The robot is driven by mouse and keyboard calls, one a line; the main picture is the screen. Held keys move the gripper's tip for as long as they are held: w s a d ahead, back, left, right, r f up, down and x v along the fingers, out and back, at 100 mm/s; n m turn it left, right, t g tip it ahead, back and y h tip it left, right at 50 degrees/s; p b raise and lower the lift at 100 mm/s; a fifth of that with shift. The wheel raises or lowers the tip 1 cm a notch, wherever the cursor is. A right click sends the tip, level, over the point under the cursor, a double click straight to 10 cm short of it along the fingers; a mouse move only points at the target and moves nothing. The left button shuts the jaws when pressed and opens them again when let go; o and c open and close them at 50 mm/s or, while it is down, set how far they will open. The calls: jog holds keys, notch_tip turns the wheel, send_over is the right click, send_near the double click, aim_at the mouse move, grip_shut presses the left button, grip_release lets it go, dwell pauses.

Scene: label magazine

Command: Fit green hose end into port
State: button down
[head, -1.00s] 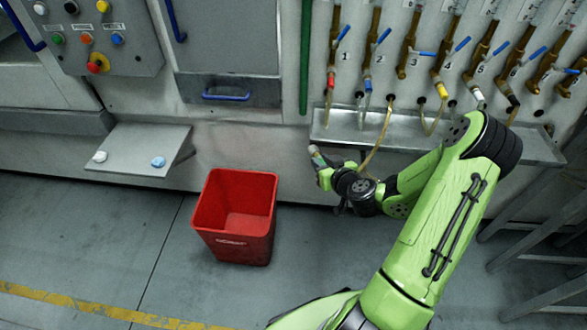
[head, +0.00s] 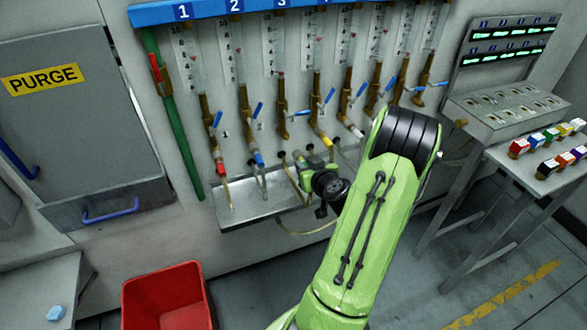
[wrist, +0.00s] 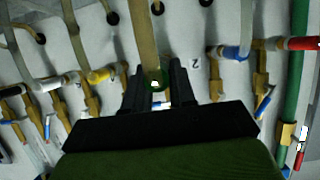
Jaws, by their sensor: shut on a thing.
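My gripper (head: 301,163) is shut on the green hose end (wrist: 158,76), in front of the wall just below the valve row. In the wrist view the green ring sits between my two dark fingers (wrist: 160,92), and its beige hose (wrist: 144,30) runs up out of the picture. In the head view a beige hose (head: 301,233) hangs in a loop below my gripper. The brass valve third from the left (head: 282,118) has a bare lower end with no coloured hose end. My gripper is below and slightly right of it, apart from it.
Neighbouring valves carry a blue hose end (head: 258,159) and a yellow one (head: 326,142). A metal drip tray (head: 245,214) juts out below. A red bin (head: 168,300) stands at lower left. A table with coloured blocks (head: 540,170) stands right.

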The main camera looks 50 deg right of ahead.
aim_at(300, 157)
jog(key=shift+w+f+b, duration=0.15)
jog(key=shift+f+b, duration=0.05)
jog(key=shift+b, duration=0.25)
jog(key=w+d+p, duration=0.1)
jog(key=w+d, duration=0.1)
jog(key=w, duration=0.1)
jog(key=shift+w+r+p, duration=0.2)
jog(key=shift+w+p, duration=0.05)
jog(key=shift+p, duration=0.1)
jog(key=shift+w+d+f, duration=0.1)
jog(key=shift+w+d, duration=0.35)
jog(key=shift+w, duration=0.25)
jog(key=shift+b, duration=1.3)
dwell(0.3)
jog(key=shift+w+d+p, duration=0.4)
jog(key=shift+w+d, duration=0.2)
jog(key=shift+w, duration=0.35)
jog(key=c, duration=0.8)
grip_release()
jog(key=shift+c, duration=0.2)
